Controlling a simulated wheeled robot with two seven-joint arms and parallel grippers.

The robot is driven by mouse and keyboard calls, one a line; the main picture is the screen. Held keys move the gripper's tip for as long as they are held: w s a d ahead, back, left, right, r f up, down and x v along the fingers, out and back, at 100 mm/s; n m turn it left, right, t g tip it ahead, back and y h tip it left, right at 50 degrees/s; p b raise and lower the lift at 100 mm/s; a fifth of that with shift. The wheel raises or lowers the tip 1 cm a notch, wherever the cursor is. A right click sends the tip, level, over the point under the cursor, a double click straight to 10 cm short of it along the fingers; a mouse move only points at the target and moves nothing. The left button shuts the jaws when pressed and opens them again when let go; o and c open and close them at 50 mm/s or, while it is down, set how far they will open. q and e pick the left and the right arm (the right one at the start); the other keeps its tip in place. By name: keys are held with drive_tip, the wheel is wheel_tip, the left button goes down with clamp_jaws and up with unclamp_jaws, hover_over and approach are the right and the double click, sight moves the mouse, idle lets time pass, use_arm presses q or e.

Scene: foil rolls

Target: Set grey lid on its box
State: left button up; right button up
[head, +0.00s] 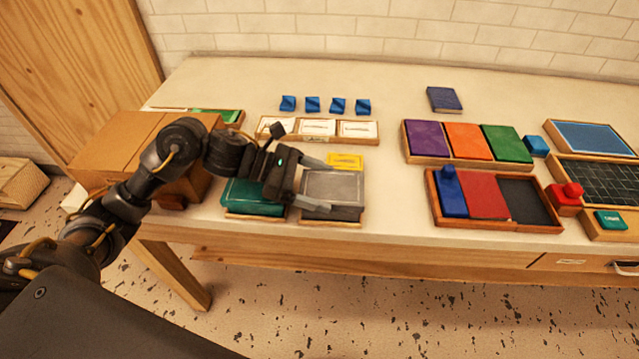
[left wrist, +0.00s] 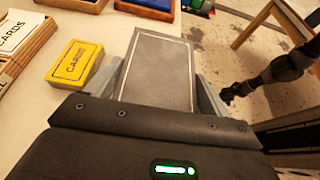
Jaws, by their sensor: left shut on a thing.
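The grey lid (head: 340,186) is a flat grey rectangle with a thin pale border line. My left gripper (head: 322,187) is shut on it, with one finger along its far side and one along its near side. In the left wrist view the grey lid (left wrist: 158,68) lies between the two fingers. Its box (head: 332,221) shows only as a low edge directly under the lid, near the table's front. I cannot tell whether the lid rests fully on it. My right gripper (left wrist: 228,96) seems to show small at the right of the left wrist view.
A green-lidded box (head: 250,197) sits close on the left. A yellow card box (head: 345,160) stands just behind the grey lid, and a tray of white cards (head: 317,128) is behind that. A cardboard box (head: 120,145) is at the left. Table is clear rightward up to the colored trays (head: 468,160).

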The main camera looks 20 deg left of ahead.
use_arm(q)
drive_tip(key=shift+f, duration=0.25)
use_arm(e)
drive_tip(key=shift+a+f, duration=0.1)
drive_tip(key=shift+f, duration=0.2)
use_arm(q)
drive_tip(key=o, duration=0.9)
drive_tip(key=shift+a+b, duration=0.15)
drive_tip(key=shift+b, duration=0.2)
drive_tip(key=b+v, duration=0.2)
drive_tip(key=v, duration=0.7)
drive_tip(key=shift+s+a+b, duration=0.1)
drive_tip(key=shift+a+b, duration=0.05)
drive_tip(key=shift+b, duration=0.25)
drive_tip(key=shift+s+a+r, duration=0.15)
drive_tip(key=shift+a+r, duration=0.2)
drive_tip(key=shift+a, duration=0.2)
use_arm(e)
drive_tip(key=shift+h, duration=0.3)
drive_tip(key=d+f, duration=0.1)
drive_tip(key=d, duration=0.1)
drive_tip(key=w+d+f, duration=0.1)
drive_tip(key=d, duration=0.1)
drive_tip(key=shift+f, duration=0.3)
